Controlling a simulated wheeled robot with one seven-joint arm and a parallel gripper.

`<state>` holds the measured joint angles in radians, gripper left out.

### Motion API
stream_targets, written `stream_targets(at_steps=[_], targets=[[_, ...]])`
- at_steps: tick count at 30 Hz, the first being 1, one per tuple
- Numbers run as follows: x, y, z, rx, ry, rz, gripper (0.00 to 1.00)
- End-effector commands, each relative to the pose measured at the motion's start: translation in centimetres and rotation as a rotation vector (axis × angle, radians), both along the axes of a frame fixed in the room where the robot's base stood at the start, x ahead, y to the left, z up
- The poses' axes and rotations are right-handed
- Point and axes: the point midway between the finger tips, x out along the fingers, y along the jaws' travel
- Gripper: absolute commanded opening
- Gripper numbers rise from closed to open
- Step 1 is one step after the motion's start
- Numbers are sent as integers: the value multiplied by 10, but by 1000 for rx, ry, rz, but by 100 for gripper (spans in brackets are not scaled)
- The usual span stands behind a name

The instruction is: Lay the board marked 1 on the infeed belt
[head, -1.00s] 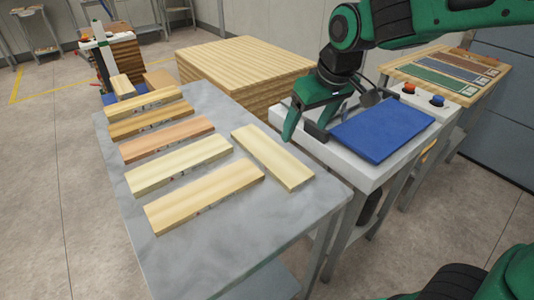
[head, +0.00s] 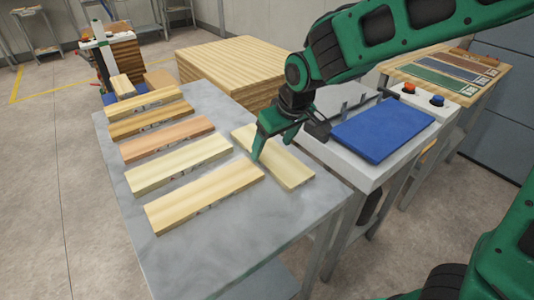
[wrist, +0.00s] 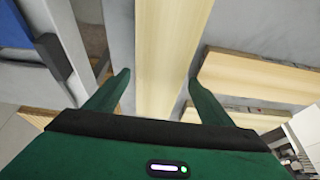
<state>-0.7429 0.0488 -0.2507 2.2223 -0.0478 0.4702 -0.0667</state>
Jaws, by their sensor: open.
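Several pale wooden boards lie on the grey table (head: 235,235); no number on them is readable, so I cannot tell which is marked 1. One board (head: 288,170) lies apart at the table's right side, turned across the others. My gripper (head: 262,150) is open above it, hiding part of its far half. In the wrist view this board (wrist: 170,50) runs between the two open fingers (wrist: 157,80), with neither seen gripping it. The blue infeed belt (head: 383,130) is bare on its white machine, right of the table.
Several boards, including the nearest one (head: 205,193), lie in a row left of my gripper. A big wood stack (head: 240,65) stands behind. Metal brackets (head: 350,108) edge the belt's left end. A red and a blue button (head: 437,100) sit beyond it.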

Motion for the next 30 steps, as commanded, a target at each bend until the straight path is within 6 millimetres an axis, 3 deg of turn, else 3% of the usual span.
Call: stream_targets(at_steps=[6,13,18,20,30], targets=[[6,4,-18,1,1,0,75],[7,4,-18,1,0,0,75],[7,4,-18,1,0,0,38],[7,4,-18,2,-1,0,34],[7,5,-12,3,-3,0,34]])
